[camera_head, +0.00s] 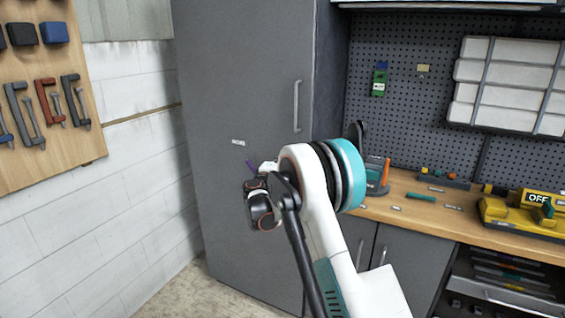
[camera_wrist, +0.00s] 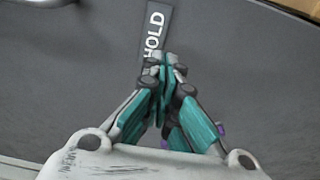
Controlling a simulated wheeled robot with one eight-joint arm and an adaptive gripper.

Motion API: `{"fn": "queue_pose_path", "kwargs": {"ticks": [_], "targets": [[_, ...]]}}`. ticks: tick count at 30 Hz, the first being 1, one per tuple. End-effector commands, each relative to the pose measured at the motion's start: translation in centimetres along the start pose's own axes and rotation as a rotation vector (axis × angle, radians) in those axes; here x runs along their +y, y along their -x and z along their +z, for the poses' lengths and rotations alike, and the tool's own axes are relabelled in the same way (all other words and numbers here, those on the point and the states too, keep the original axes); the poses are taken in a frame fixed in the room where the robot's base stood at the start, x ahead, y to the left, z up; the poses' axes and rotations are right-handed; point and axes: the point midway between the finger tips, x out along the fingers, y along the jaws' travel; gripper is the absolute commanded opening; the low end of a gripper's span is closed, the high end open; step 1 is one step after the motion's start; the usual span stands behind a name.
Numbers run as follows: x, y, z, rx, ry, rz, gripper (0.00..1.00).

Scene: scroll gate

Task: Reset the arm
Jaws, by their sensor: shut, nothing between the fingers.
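My gripper (camera_wrist: 165,72) shows in the wrist view with its teal-sided fingers closed together and nothing visible between them. It points toward a grey surface with a dark label (camera_wrist: 153,36) reading "HOLD", and its fingertips overlap the label's lower end in the picture. I cannot tell whether they touch it. In the head view my white and teal arm reaches up in front of the tall grey cabinet (camera_head: 245,80), and the gripper is mostly hidden behind the wrist. A small purple piece shows near the wrist.
A wooden workbench (camera_head: 410,205) stands at the right, with a yellow device marked "OFF" (camera_head: 538,200) and small tools on it. A pegboard (camera_head: 410,120) is behind. Clamps (camera_head: 48,100) hang on a wooden board at the left. Floor shows at the bottom left.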

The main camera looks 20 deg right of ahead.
Motion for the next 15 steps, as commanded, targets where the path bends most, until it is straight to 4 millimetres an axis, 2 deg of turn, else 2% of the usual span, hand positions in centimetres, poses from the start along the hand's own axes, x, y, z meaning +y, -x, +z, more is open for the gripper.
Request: {"fn": "queue_pose_path", "kwargs": {"ticks": [1,6,10,15], "targets": [[0.4,0.3,1.7,-0.007,0.0,0.0,0.0],[0.4,1.8,5.1,-0.007,-0.001,-0.001,0.0],[0.2,2.6,7.0,-0.006,-0.002,-0.001,0.0],[0.1,3.3,8.5,-0.005,-0.002,-0.001,0.0]]}}
